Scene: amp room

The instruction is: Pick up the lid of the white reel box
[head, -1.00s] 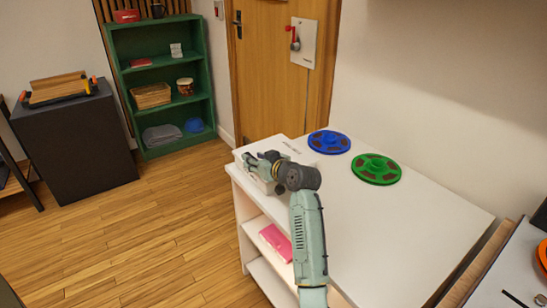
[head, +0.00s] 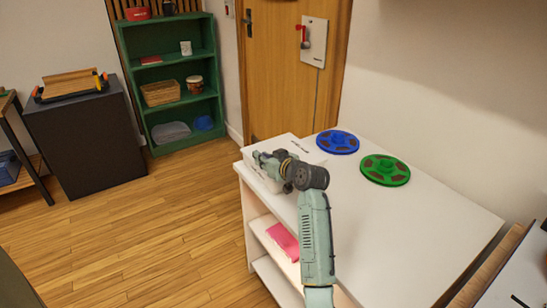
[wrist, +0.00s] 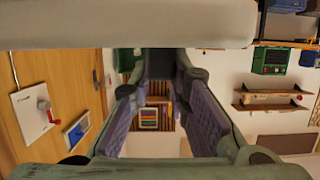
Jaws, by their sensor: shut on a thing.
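The white reel box (head: 257,180) stands at the far left corner of the white table. Its pale lid (head: 289,141) has dark lettering and shows behind my gripper. My gripper (head: 262,160) reaches in sideways at the box's near side and is shut on the lid. My gripper hides part of the box and lid, so I cannot tell whether there is a gap between them. In the wrist view, a pale slab (wrist: 130,25) crosses the top of the picture, beside my gripper's purple-padded fingers.
A blue reel (head: 334,142) and a green reel (head: 385,170) lie on the white table (head: 400,235), right of the box. A pink item (head: 283,238) sits on the shelf below. A wooden door (head: 285,80) and wall stand behind. The floor at left is clear.

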